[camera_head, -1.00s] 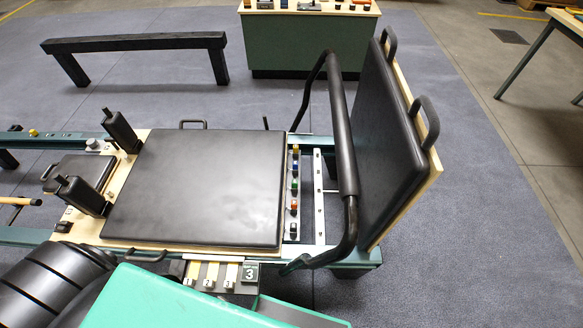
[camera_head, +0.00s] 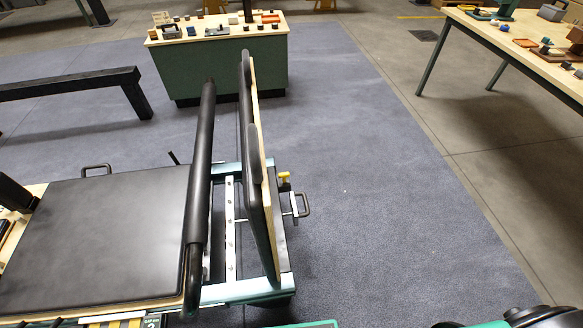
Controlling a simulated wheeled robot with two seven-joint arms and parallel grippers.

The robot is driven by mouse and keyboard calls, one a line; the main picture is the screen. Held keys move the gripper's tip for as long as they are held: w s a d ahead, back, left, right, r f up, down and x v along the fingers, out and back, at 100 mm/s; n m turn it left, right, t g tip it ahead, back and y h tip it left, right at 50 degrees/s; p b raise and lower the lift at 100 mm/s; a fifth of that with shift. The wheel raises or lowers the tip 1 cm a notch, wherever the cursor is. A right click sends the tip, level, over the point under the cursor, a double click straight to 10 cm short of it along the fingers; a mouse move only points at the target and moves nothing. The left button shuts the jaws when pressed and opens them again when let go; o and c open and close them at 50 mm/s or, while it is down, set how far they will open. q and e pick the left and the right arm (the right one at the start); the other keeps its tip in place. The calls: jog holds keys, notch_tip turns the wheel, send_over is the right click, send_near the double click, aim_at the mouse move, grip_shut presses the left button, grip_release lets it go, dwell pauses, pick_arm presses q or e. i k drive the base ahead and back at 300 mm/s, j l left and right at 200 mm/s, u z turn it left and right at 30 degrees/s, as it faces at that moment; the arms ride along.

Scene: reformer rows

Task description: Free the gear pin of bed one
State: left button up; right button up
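The reformer bed (camera_head: 246,291) lies at the left, with a black padded carriage (camera_head: 95,240), a black foot bar (camera_head: 201,160) and an upright padded board (camera_head: 259,180) at its right end. Behind the board, at the frame's end, a small yellow knob (camera_head: 284,177) stands above a dark U-shaped handle (camera_head: 302,205). I cannot tell whether the knob is the gear pin. The board hides part of the end rail and the mechanism. Neither of my grippers is in view.
A green cabinet (camera_head: 225,72) with small items on top stands at the back. A wooden table (camera_head: 512,45) with tools stands at the upper right. A black bench (camera_head: 70,88) is at the left. The blue-grey floor (camera_head: 390,190) right of the bed is clear.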

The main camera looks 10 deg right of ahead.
aim_at(283, 175)
jog(key=l+u, duration=0.1)
jog(key=l, duration=0.35)
jog(key=u, duration=0.35)
jog(key=i+l+u, duration=0.1)
jog(key=l+u, duration=0.7)
jog(key=l, duration=0.25)
jog(key=l+u, duration=0.45)
jog(key=k+l, duration=0.1)
jog(key=l, duration=0.45)
jog(key=k+l, duration=0.1)
jog(key=l, duration=0.4)
jog(key=k+l+u, duration=0.1)
jog(key=l, duration=0.45)
